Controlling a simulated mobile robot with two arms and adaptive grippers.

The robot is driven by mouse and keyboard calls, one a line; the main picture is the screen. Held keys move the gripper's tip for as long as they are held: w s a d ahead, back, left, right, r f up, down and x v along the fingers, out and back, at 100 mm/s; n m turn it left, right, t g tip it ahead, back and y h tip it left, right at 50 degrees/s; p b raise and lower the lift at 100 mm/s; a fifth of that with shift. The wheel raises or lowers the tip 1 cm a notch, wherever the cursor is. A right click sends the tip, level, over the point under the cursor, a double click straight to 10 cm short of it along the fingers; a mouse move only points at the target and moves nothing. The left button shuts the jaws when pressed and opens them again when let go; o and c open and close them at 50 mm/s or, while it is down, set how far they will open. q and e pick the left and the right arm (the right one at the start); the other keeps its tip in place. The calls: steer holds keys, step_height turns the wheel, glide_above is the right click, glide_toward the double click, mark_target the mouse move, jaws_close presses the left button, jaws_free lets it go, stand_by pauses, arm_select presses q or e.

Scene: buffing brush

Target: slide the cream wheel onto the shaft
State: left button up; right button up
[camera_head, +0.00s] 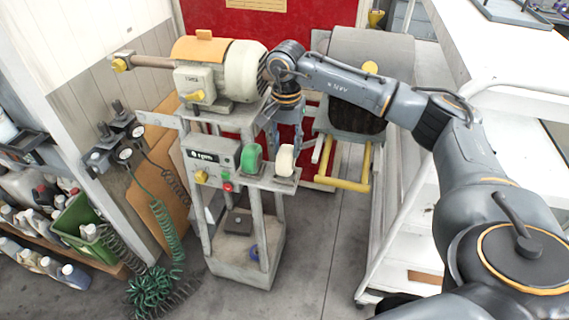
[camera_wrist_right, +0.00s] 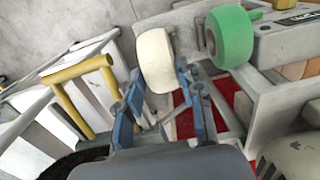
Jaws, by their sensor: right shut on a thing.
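The cream wheel (camera_head: 285,160) is at the right end of the grey shelf below the motor, right of a green wheel (camera_head: 251,157). My right gripper (camera_head: 283,147) reaches down to it from above. In the right wrist view the cream wheel (camera_wrist_right: 156,58) sits between the two blue fingers (camera_wrist_right: 157,78), which are shut on it. I cannot tell whether it still touches the shelf. The shaft (camera_head: 152,62) sticks out left from the buffing motor (camera_head: 225,75) and has a yellow knob at its end. My left gripper is not in view.
A control box (camera_head: 212,154) with a yellow knob and buttons is left of the wheels. A yellow-barred frame (camera_head: 345,183) stands to the right, near a white shelf rack (camera_head: 405,215). A green crate (camera_head: 80,225) and coiled hoses are at left.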

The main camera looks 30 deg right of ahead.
steer(key=shift+r+p, duration=1.1)
steer(key=shift+r, duration=1.05)
steer(key=shift+f, duration=0.1)
